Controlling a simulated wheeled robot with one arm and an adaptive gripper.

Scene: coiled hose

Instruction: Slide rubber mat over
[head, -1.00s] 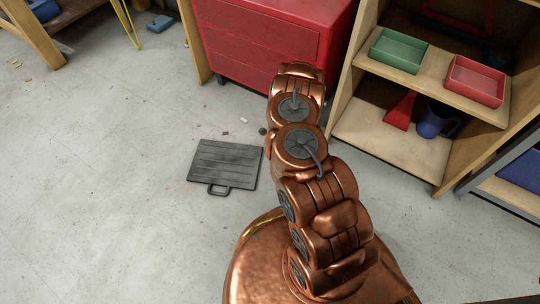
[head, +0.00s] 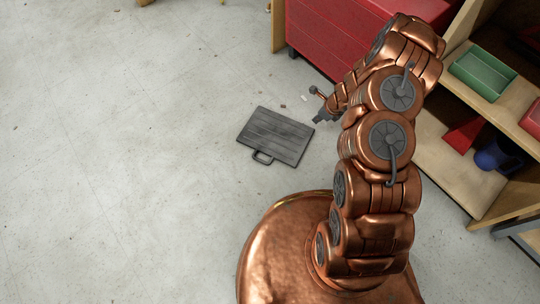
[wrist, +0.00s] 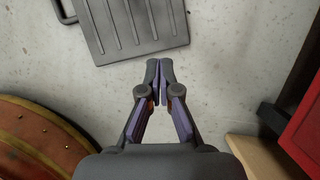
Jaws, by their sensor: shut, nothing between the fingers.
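The rubber mat (head: 275,136) is a flat dark grey rectangle with ridges and a loop handle on its near-left side. It lies on the concrete floor. In the wrist view the mat (wrist: 140,25) fills the upper middle, with its handle (wrist: 63,10) at the upper left. My gripper (head: 317,118) is just off the mat's right end in the head view. In the wrist view my gripper (wrist: 160,64) has its fingertips together with nothing between them, close to the mat's near edge. I cannot tell how high the fingertips are above the floor.
A red cabinet (head: 325,32) on casters stands beyond the mat. A wooden shelf (head: 455,160) at the right holds a green tray (head: 483,72), a red funnel-like item (head: 463,135) and a blue mug (head: 497,157). The floor left of the mat is clear.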

